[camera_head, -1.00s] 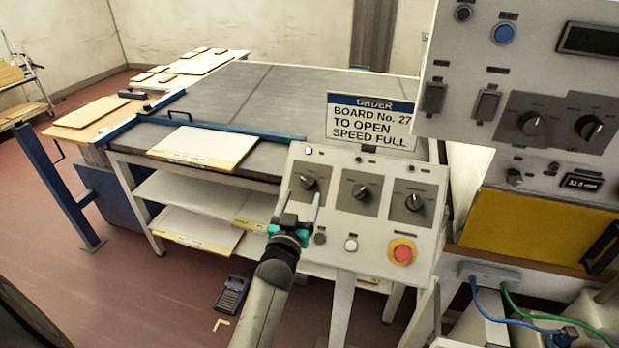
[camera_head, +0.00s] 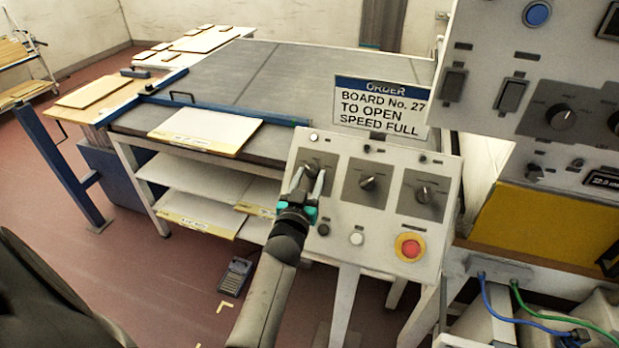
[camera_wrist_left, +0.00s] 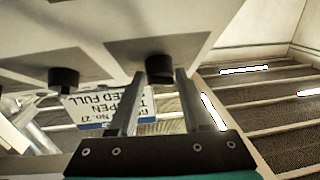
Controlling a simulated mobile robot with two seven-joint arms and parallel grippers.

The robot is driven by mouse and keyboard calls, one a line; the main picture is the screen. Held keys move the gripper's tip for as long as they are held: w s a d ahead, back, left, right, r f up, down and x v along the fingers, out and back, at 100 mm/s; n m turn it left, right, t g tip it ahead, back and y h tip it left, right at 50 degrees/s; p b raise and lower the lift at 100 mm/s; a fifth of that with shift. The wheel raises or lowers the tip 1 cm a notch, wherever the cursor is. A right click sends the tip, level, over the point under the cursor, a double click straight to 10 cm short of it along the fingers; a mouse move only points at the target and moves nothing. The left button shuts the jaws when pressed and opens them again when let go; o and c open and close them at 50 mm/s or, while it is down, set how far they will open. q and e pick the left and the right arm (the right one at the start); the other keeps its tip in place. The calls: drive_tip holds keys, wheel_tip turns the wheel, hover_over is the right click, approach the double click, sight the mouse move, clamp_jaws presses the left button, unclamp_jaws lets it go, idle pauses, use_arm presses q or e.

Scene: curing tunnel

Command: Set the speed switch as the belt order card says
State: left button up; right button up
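The order card (camera_head: 380,106) stands behind the sloped control panel (camera_head: 385,235) and reads "BOARD No. 27 TO OPEN SPEED FULL". The panel carries three black rotary switches: a left one (camera_head: 312,166), a middle one (camera_head: 367,183) and a right one (camera_head: 424,194). Their small labels are unreadable, so I cannot tell which is the speed switch. My left gripper (camera_head: 308,180) is at the left switch, fingers apart. In the left wrist view the fingertips (camera_wrist_left: 161,76) stand either side of that switch's knob (camera_wrist_left: 160,66), with no clear grip on it. My right gripper is not in view.
A red stop button (camera_head: 410,247) and a white button (camera_head: 356,239) sit low on the panel. A taller grey cabinet (camera_head: 480,110) with more switches stands at the right. A board (camera_head: 205,128) lies on the table's front edge. Open floor lies at the left.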

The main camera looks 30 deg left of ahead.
use_arm(q)
clamp_jaws()
drive_tip(key=shift+h, duration=0.3)
